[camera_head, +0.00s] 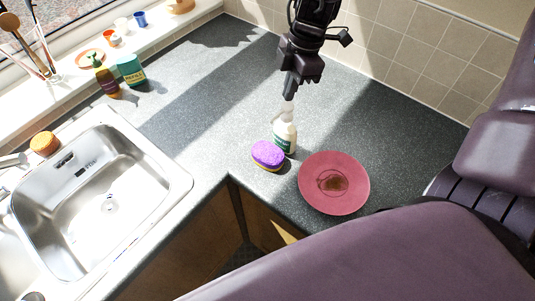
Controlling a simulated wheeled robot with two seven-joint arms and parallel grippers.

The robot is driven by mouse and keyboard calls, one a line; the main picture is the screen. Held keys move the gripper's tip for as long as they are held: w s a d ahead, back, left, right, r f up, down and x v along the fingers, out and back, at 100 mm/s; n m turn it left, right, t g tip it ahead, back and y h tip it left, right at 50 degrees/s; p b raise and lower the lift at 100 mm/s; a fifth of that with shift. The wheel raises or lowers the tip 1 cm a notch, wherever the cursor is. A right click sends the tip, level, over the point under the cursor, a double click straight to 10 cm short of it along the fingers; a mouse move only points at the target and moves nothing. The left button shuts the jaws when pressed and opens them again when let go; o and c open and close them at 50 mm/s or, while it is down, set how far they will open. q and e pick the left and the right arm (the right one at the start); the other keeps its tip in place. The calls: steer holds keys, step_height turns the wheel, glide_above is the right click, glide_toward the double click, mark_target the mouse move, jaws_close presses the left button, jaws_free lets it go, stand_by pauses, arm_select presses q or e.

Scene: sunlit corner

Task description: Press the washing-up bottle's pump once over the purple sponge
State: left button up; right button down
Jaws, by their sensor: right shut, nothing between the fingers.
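The washing-up bottle (285,136) is white with a greenish label and a pump head on top. It stands upright on the dark counter, just behind the purple sponge (268,153). The sponge has a yellowish underside and lies flat at the bottle's front left. My right gripper (290,97) comes down from the top of the picture. It is shut and empty, with its fingertips just above the pump head; I cannot tell whether they touch it. My left gripper is not in view.
A pink plate (310,192) with a brown stain lies right of the sponge, near the counter edge. A steel sink (165,185) is at left. A brown bottle (107,83) and a teal box (131,71) stand at the back left. The counter (200,110) between is clear.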

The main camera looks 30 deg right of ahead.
step_height(320, 180, up, 5)
steer(key=shift+r+p, duration=0.2)
steer(key=shift+p, duration=0.95)
steer(key=shift+s+f, duration=0.1)
